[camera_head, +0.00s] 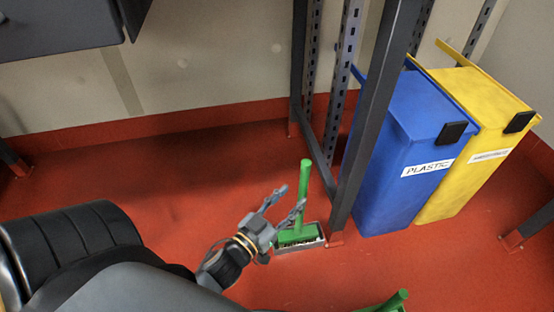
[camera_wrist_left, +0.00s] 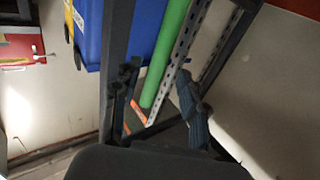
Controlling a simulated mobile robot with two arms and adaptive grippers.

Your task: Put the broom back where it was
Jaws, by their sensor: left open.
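A green broom (camera_head: 304,195) stands upright on the red floor, its handle up and its green head in a shallow grey tray (camera_head: 316,243). My left gripper (camera_head: 291,196) is open just left of the handle, fingers pointing up and right. In the left wrist view, the green handle (camera_wrist_left: 172,48) runs between the two spread fingers of the left gripper (camera_wrist_left: 157,72); I cannot tell whether they touch it. A second green object (camera_head: 392,301) with a short handle is cut off at the bottom edge. My right gripper is not in view.
A dark metal rack post (camera_head: 370,115) stands right beside the broom. Beyond it are a blue bin (camera_head: 390,190) labelled PLASTIC and a yellow bin (camera_head: 470,180). The floor (camera_head: 190,170) to the left is clear up to the wall.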

